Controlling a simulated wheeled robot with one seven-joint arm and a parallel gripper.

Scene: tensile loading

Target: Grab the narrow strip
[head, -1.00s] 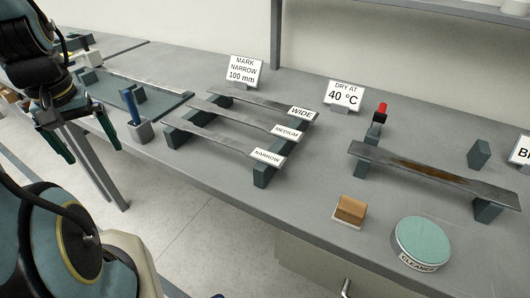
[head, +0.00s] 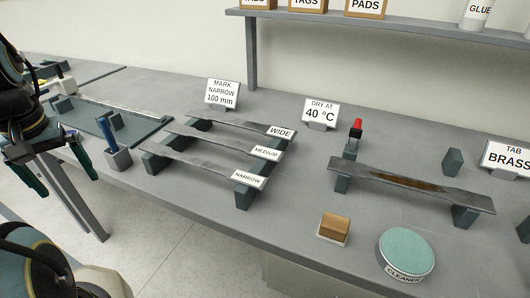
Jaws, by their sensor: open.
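The narrow strip (head: 191,161) is a grey metal strip at the front of a rack (head: 155,162), nearest the bench's front edge. Its right end lies by the label NARROW (head: 249,179). The medium strip (head: 210,139) and the wide strip (head: 228,122) lie behind it on the same rack, by their own labels. My gripper (head: 36,183) is at the left edge in the head view, its two green fingers apart and empty. It is well left of the rack and apart from the strips.
A grey cup with a blue marker (head: 117,149) stands just left of the rack. A wooden block (head: 334,228), a round green cleaner pad (head: 406,252) and a stained strip on supports (head: 400,186) are to the right. A shelf (head: 400,29) hangs at the back.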

